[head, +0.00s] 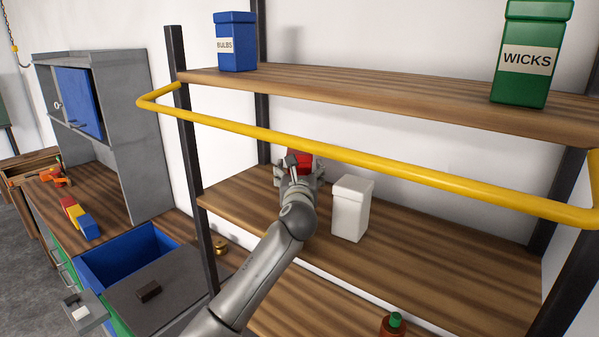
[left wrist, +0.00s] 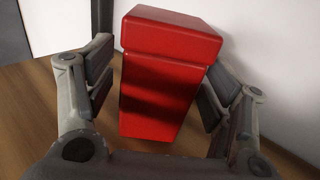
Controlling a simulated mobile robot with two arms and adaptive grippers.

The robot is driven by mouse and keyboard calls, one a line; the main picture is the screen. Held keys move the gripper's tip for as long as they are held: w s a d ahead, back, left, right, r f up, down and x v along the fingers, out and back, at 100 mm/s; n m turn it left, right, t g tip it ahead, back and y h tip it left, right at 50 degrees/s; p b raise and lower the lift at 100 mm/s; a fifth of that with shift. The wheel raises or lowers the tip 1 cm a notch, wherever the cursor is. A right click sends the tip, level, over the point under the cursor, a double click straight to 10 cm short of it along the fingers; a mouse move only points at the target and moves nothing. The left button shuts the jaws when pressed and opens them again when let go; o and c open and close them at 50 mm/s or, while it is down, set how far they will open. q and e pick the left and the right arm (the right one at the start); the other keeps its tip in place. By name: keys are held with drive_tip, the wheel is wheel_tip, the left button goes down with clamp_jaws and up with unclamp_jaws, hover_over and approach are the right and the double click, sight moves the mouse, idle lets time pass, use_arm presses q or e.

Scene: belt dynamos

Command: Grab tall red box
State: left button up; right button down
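The tall red box (head: 300,155) stands on the middle wooden shelf, mostly hidden behind my left gripper (head: 298,170) in the head view. In the left wrist view, the red box (left wrist: 163,75) stands upright with its lid toward the camera. My left gripper (left wrist: 160,95) is open around it, one finger on each side. A small gap shows between the left finger pads and the box; the right pads are very close to it. My right gripper is not in view.
A white box (head: 351,208) stands right of my left arm on the same shelf. A yellow rail (head: 350,157) crosses in front. A blue BULBS box (head: 236,42) and green WICKS box (head: 528,60) stand on the upper shelf. A green-capped bottle (head: 394,324) is below.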

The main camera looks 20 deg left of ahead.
use_arm(q)
drive_tip(key=c, duration=1)
